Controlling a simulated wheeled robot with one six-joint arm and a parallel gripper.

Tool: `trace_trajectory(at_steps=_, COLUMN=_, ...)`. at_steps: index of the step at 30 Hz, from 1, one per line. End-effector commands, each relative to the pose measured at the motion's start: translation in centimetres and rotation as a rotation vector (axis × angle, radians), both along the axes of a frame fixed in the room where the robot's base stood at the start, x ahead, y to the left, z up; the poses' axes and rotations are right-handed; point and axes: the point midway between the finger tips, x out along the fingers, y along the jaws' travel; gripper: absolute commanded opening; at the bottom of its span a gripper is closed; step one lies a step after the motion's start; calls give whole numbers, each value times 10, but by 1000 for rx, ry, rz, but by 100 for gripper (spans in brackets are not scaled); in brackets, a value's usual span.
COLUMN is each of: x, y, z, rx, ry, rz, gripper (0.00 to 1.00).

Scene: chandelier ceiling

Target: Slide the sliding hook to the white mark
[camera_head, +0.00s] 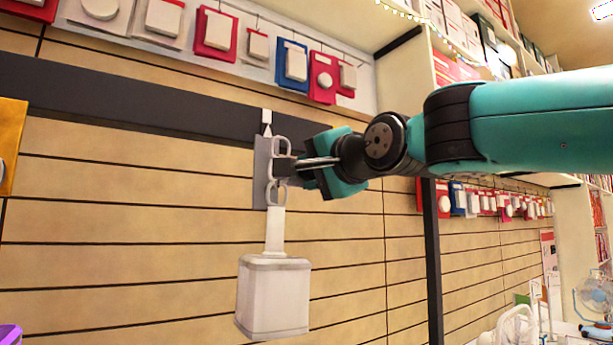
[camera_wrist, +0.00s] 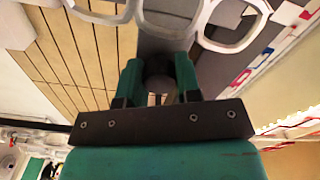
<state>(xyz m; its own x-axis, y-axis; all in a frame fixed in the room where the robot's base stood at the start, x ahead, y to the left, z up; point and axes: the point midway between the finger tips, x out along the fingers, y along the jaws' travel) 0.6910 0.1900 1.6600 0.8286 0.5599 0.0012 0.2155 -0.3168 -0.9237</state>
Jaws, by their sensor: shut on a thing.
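The sliding hook, a grey upright plate (camera_head: 260,185) with pale rings, sits at the dark horizontal rail (camera_head: 150,108) on the slatted wall. My gripper (camera_head: 284,167) reaches in from the right and is shut on the hook between the upper and lower rings. In the wrist view the teal fingers (camera_wrist: 158,82) close around a dark rounded part, below the grey plate (camera_wrist: 165,45) and its rings. A small white mark (camera_head: 266,116) shows on the rail directly above the plate. A white box-like block (camera_head: 273,295) hangs below the lower ring. The fingers hide part of the hook.
Packaged goods (camera_head: 215,35) hang on a panel above the rail. An orange panel (camera_head: 10,145) is at the far left. A dark upright post (camera_head: 433,250) and more hanging goods stand to the right. The slatted wall (camera_head: 120,230) left of the hook is bare.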

Motion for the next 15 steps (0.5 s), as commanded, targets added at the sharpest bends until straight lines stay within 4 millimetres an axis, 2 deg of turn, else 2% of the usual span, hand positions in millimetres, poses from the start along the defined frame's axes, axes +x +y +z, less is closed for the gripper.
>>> trace_trajectory(at_steps=5, x=0, y=0, z=-1, rx=-2, ry=2, rz=-1, gripper=0)
trace_trajectory(at_steps=6, x=0, y=0, z=-1, rx=-2, ry=2, rz=-1, gripper=34)
trace_trajectory(at_steps=9, x=0, y=0, z=-1, rx=-2, ry=2, rz=-1, gripper=57)
trace_trajectory(at_steps=15, x=0, y=0, z=-1, rx=0, ry=2, rz=0, gripper=57)
